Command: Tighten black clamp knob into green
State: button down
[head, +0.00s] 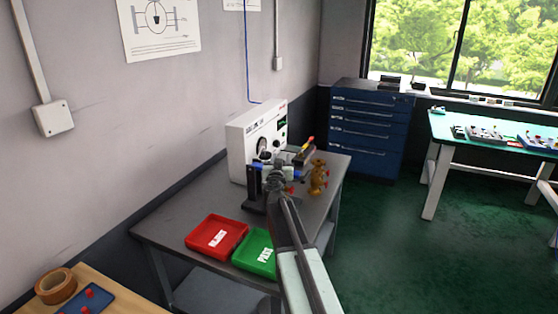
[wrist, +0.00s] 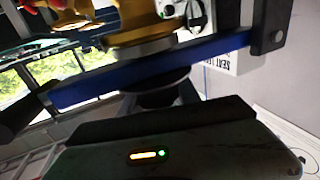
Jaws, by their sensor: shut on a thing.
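My gripper (head: 277,178) is at the clamp fixture on the grey bench in the head view, shut on the black clamp knob. The knob is small and mostly hidden there; in the wrist view a dark round part (wrist: 163,97) shows under the blue bar (wrist: 150,73). A brass valve body (wrist: 140,35) sits against the bar's other side. A dark block fills the bottom of the wrist view. On it a small indicator (wrist: 147,155) shows an orange bar and a lit green spot at its right end.
A white test unit (head: 257,138) stands behind the fixture. Another brass valve (head: 318,177) is to the right. A red tray (head: 216,254) and a green tray (head: 262,274) lie at the bench front. A blue drawer cabinet (head: 368,128) stands behind; green floor at right is free.

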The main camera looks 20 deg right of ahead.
jog(key=m+g+h, duration=0.1)
jog(key=g+h, duration=0.1)
jog(key=m+g+h, duration=0.3)
jog(key=m+h, duration=0.1)
jog(key=shift+s+d+g, duration=0.25)
jog(key=shift+d+g, duration=0.15)
jog(key=m+g+h, duration=0.1)
jog(key=m+g, duration=0.1)
jog(key=s+m+g+h, duration=0.1)
jog(key=g, duration=0.2)
jog(key=shift+d+m, duration=0.2)
jog(key=shift+m, duration=0.2)
jog(key=shift+s+m+g+h, duration=0.2)
jog(key=shift+m+g+h, duration=0.1)
jog(key=shift+m+g, duration=0.3)
jog(key=shift+s+d+g, duration=0.1)
jog(key=shift+s+g, duration=0.05)
jog(key=shift+g, duration=0.25)
jog(key=c, duration=0.9)
grip_release()
jog(key=a, duration=0.5)
jog(key=s+a, duration=0.1)
jog(key=a, duration=0.1)
jog(key=shift+a, duration=0.4)
